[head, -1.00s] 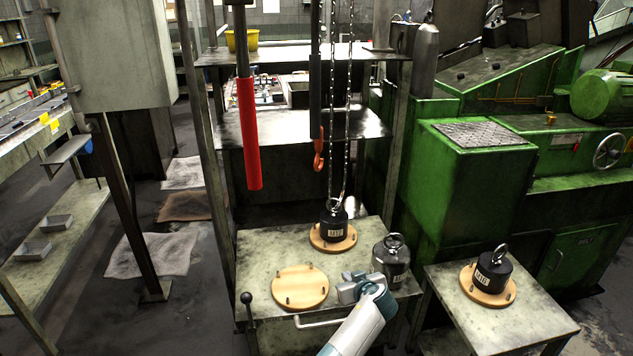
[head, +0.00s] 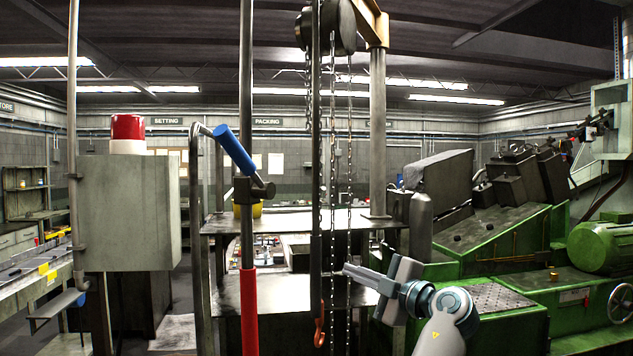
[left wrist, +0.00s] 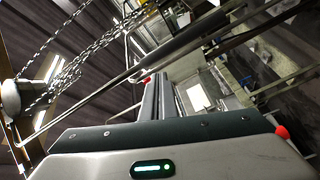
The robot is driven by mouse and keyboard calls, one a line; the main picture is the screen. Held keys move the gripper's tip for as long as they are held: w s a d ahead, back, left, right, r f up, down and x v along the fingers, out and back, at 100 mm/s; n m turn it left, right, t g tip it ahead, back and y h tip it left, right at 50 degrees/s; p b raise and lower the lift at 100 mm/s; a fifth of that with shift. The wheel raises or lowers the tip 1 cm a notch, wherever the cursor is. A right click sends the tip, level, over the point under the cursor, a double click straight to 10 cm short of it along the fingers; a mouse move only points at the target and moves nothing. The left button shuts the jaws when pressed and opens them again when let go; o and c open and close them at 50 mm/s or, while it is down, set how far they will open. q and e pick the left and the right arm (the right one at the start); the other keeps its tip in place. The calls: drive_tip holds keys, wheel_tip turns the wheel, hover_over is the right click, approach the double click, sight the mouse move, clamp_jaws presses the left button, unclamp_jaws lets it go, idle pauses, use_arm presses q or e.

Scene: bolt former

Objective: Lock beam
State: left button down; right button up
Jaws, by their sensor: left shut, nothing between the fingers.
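A tan overhead beam (head: 372,22) shows at the top centre, above a grey post (head: 378,130). A blue-handled lever (head: 234,150) slants down to a dark clamp (head: 252,190) on a vertical pole, left of the beam. My left gripper (head: 347,270) is shut and empty, right of the pole and near the hanging chains, well below the beam and lower than the lever. In the left wrist view its fingers (left wrist: 160,97) lie together, pointing up the picture. The right gripper is in no view.
A dark hoist wheel (head: 326,28) carries chains (head: 333,140), also seen in the left wrist view (left wrist: 65,75). A grey cabinet (head: 130,212) stands left, green machinery (head: 510,245) right.

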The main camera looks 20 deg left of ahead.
use_arm(q)
drive_tip(key=s+r+n+g+y+p, duration=0.2)
drive_tip(key=s+r+n+g, duration=0.6)
drive_tip(key=s+r+n, duration=1.2)
drive_tip(key=s+d+r, duration=0.1)
drive_tip(key=s+r, duration=0.5)
drive_tip(key=r, duration=0.3)
drive_tip(key=shift+w+r, duration=0.1)
drive_tip(key=shift+a, duration=0.25)
